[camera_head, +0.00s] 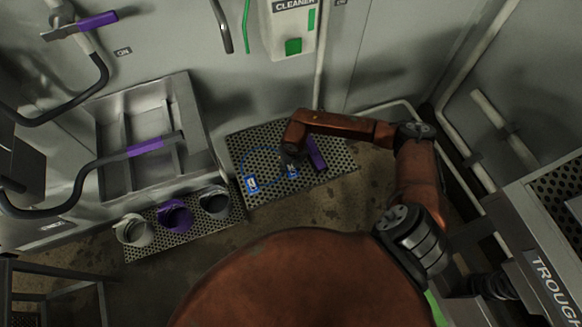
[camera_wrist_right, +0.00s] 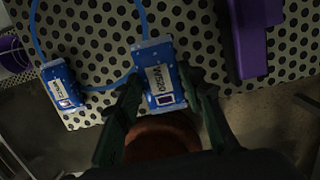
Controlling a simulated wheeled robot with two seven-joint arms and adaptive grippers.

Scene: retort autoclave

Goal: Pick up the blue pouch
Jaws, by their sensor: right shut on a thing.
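The blue pouch (camera_wrist_right: 160,78), with a pale printed label, lies between the fingers of my right gripper (camera_wrist_right: 161,92) in the right wrist view. The fingers are shut on its two sides. In the head view the blue pouch (camera_head: 293,173) shows just below my right gripper (camera_head: 291,160), over the perforated metal platform (camera_head: 335,150). I cannot tell whether the pouch still touches the platform. A second blue labelled piece (camera_wrist_right: 62,88) lies to the left, and a thin blue loop (camera_wrist_right: 103,88) runs between the two. My left gripper is not in view.
A purple object (camera_head: 315,153) lies right beside my right gripper on the platform. Grey, purple and dark cups (camera_head: 176,216) stand on a lower perforated strip at left. A metal basin (camera_head: 150,120) and the back wall are close behind.

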